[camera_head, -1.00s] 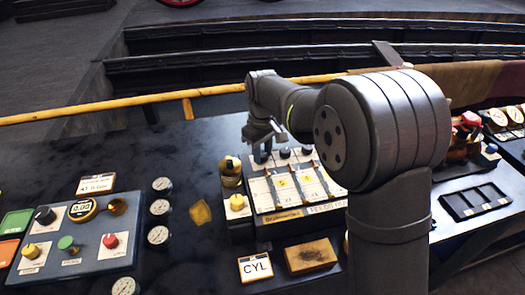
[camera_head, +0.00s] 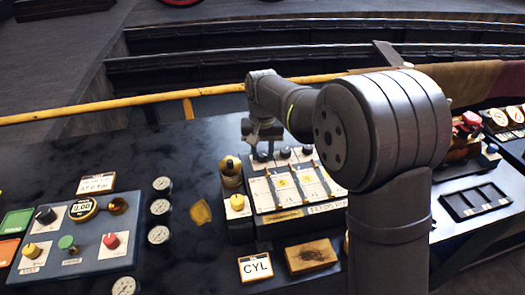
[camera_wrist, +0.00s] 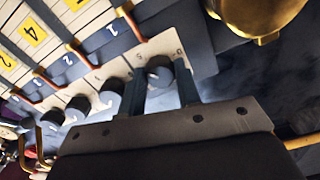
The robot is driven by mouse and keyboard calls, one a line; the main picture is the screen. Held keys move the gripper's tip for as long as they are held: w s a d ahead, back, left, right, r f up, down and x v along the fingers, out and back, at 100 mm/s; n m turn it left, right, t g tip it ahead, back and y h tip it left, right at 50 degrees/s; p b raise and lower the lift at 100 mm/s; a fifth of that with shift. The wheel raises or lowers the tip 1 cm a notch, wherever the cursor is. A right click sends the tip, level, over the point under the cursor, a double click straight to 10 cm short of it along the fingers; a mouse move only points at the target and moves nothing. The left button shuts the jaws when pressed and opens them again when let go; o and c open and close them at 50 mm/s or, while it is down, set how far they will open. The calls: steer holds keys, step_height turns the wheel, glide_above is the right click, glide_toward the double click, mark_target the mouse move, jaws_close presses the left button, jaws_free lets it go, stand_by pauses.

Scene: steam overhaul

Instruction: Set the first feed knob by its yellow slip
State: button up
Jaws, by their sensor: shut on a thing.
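The feed panel (camera_head: 290,215) has a row of dark knobs along its far edge, with white strips below them that bear yellow slips (camera_head: 282,184). My gripper (camera_head: 262,147) is over the leftmost knob (camera_head: 261,157). In the wrist view the jaws (camera_wrist: 161,82) stand either side of the end dark knob (camera_wrist: 158,71) and are shut on it. A yellow slip marked 4 (camera_wrist: 33,35) shows in the wrist view; it is on a strip further along. Part of the knob and its pointer mark are hard to make out.
A brass fitting (camera_head: 231,167) stands close left of the gripped knob, and also shows in the wrist view (camera_wrist: 257,18). A neighbouring knob (camera_wrist: 112,91) sits close to one jaw. A CYL card (camera_head: 256,267) and wooden block (camera_head: 311,256) lie in front.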

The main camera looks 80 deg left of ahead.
mark_target(262, 154)
steer(key=shift+m, duration=0.3)
steer(key=shift+r, duration=0.1)
steer(key=o, duration=1)
steer(key=shift+c, duration=0.2)
step_height(262, 154, up, 17)
steer(key=shift+r, duration=0.15)
step_height(262, 154, down, 18)
steer(key=shift+r, duration=0.2)
stand_by(0.6)
